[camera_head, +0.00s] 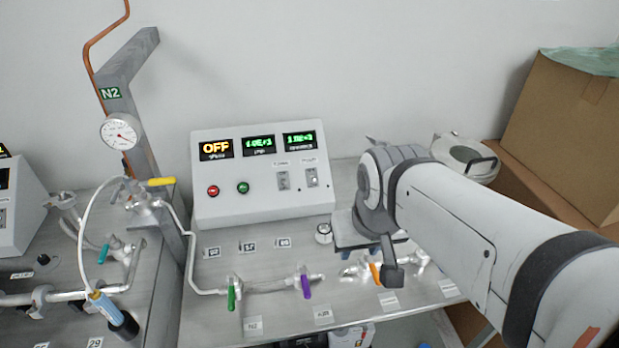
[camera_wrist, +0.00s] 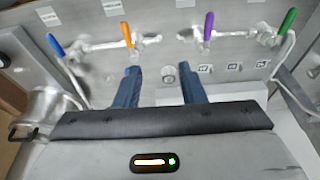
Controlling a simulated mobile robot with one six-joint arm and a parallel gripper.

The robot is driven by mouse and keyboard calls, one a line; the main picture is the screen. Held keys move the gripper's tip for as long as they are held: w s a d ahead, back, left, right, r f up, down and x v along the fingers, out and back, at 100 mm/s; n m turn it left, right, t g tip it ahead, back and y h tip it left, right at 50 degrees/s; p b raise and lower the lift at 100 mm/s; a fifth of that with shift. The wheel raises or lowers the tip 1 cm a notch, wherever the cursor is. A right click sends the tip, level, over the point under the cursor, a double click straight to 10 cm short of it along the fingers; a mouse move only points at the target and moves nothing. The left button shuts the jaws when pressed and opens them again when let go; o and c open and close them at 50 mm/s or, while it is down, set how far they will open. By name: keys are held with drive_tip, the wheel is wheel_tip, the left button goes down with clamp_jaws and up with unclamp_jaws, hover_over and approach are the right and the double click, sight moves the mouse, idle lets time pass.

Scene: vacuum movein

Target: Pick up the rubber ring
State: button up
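A small round ring-like piece (camera_head: 323,233), which looks like the rubber ring, lies on the grey metal bench in front of the control box. It also shows in the wrist view (camera_wrist: 168,73), a little beyond the fingertips and between their lines. Its exact make is too small to tell. My gripper (camera_wrist: 160,80) has two blue fingers spread apart with nothing between them. In the head view my gripper (camera_head: 352,242) is just right of the ring, partly hidden by my arm.
The control box (camera_head: 262,178) stands behind the ring. Valves with green (camera_head: 231,295), purple (camera_head: 305,282) and orange (camera_head: 375,273) handles line the front of the bench. Small printed labels (camera_head: 248,247) lie left of the ring. A cardboard box (camera_head: 570,130) stands at the right.

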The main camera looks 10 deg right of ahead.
drive_tip(key=shift+s+a, duration=0.1)
drive_tip(key=shift+s, duration=0.05)
drive_tip(key=shift+o, duration=1.4)
drive_tip(key=shift+w, duration=0.35)
drive_tip(key=shift+o, duration=0.9)
drive_tip(key=w+a+f+n+g+b, duration=0.1)
drive_tip(key=w+f+n+b, duration=0.1)
drive_tip(key=w, duration=0.9)
drive_tip(key=shift+w+f+n+g+b, duration=0.35)
drive_tip(key=shift+f+b, duration=0.2)
drive_tip(key=shift+b, duration=0.4)
drive_tip(key=shift+n+g, duration=0.75)
drive_tip(key=shift+n, duration=0.2)
drive_tip(key=w+f, duration=0.3)
drive_tip(key=f, duration=0.1)
drive_tip(key=w+f+b, duration=0.1)
drive_tip(key=w+f, duration=0.1)
drive_tip(key=f, duration=0.2)
drive_tip(key=w+f, duration=0.3)
drive_tip(key=f, duration=0.1)
drive_tip(key=shift+w, duration=0.35)
drive_tip(key=shift+f, duration=0.55)
drive_tip(key=shift+f+b, duration=0.25)
drive_tip(key=shift+b, duration=0.1)
